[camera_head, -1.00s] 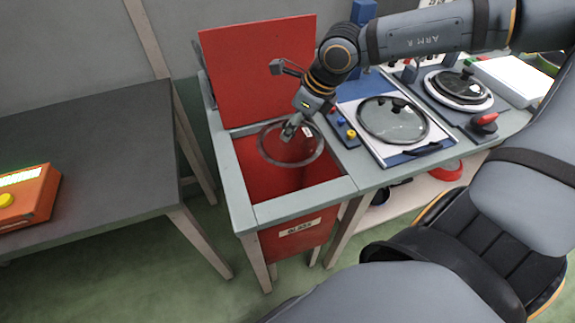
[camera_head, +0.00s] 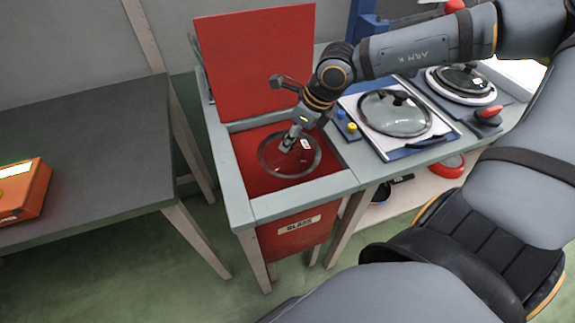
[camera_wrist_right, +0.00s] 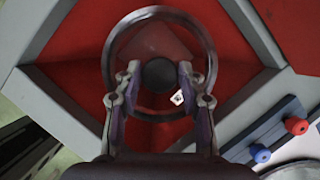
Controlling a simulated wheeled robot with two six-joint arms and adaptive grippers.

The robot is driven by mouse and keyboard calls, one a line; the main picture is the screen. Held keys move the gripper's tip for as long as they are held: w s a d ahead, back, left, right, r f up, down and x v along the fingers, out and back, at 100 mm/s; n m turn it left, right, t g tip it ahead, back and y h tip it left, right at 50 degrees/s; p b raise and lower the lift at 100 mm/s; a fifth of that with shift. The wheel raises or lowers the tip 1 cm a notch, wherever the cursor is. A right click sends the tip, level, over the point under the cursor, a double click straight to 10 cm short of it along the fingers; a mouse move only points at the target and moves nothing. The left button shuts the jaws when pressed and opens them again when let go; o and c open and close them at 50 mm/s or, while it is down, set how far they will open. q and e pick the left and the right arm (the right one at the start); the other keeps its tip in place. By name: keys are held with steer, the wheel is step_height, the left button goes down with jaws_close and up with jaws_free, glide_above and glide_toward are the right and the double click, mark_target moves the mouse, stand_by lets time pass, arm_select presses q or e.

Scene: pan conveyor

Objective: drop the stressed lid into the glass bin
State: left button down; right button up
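The stressed lid (camera_head: 272,171) is a round clear glass lid with a dark rim and a small white marked tag. It hangs inside the opening of the glass bin (camera_head: 240,208), a red bin with a grey frame, a "GLASS" label and its red flap raised. My right gripper (camera_head: 289,144) points down into the bin, shut on the lid's dark knob. In the right wrist view the knob sits between the fingertips (camera_wrist_right: 159,75), and the lid's rim (camera_wrist_right: 112,52) circles below them. The bin's floor under the lid is partly hidden. My left gripper is not in view.
A dark table (camera_head: 100,150) with an orange box (camera_head: 24,190) stands left.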

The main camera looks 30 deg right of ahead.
steer(key=o, duration=0.4)
steer(key=shift+c, duration=0.2)
step_height(320, 180, up, 10)
stand_by(0.6)
